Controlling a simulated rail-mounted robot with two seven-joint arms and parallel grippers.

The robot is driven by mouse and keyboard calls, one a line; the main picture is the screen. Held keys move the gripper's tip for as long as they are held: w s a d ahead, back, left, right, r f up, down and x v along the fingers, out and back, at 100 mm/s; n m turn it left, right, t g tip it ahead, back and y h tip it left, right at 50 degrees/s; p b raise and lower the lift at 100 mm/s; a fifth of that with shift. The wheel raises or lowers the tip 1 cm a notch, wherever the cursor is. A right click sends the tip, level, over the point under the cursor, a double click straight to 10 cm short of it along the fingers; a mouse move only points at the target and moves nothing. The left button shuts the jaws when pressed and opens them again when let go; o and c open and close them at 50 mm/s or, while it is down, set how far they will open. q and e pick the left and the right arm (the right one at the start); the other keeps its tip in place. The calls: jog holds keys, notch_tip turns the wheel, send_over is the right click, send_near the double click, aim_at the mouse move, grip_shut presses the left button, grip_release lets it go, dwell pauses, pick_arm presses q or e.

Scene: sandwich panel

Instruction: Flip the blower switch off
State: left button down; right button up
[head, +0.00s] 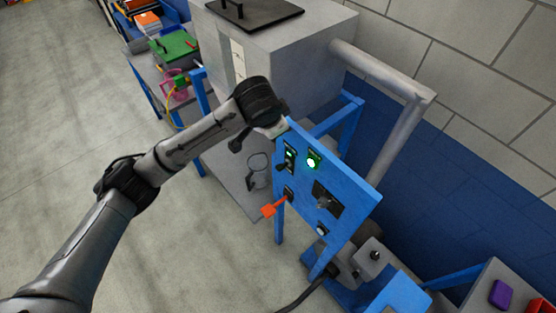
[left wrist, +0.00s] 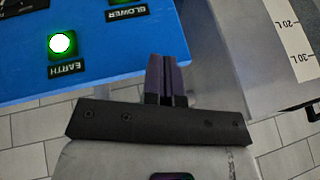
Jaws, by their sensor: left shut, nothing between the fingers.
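The blue switch panel (head: 338,196) stands tilted in the middle of the head view. A black plate (head: 290,157) with a small green light and a dark switch lever is at its upper left. In the left wrist view the BLOWER label (left wrist: 127,12) is upside down, with part of a green light at the top edge; its switch is out of frame. My left gripper (left wrist: 167,58) is shut and empty, its dark fingers just beside the panel's edge. In the head view its fingertips are hidden by the wrist. My right gripper is not in view.
A bright green EARTH lamp (head: 312,162) is lit beside the black plate. A red-handled lever (head: 273,208) sticks out below. Another black switch plate (head: 327,199) is lower right. A grey cabinet (head: 300,60) and thick pipe (head: 385,70) stand behind. The floor at left is clear.

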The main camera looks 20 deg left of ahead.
pick_arm(q)
jog(key=f+g, duration=0.1)
jog(key=s+f+n+g, duration=0.1)
jog(key=f, duration=0.1)
jog(key=s+f+n+g, duration=0.1)
jog(key=g, duration=0.1)
jog(key=shift+s+f+h, duration=0.2)
jog(key=shift+f+h, duration=0.05)
jog(key=shift+h, duration=0.15)
jog(key=shift+d+f, duration=0.1)
jog(key=p, duration=0.2)
send_over(280, 165)
jog(key=f, duration=0.5)
jog(key=s+f, duration=0.1)
jog(key=f, duration=0.1)
jog(key=shift+a+f, duration=0.3)
jog(key=shift+w+d+f, duration=0.1)
jog(key=shift+w+f, duration=0.15)
jog(key=shift+f, duration=0.8)
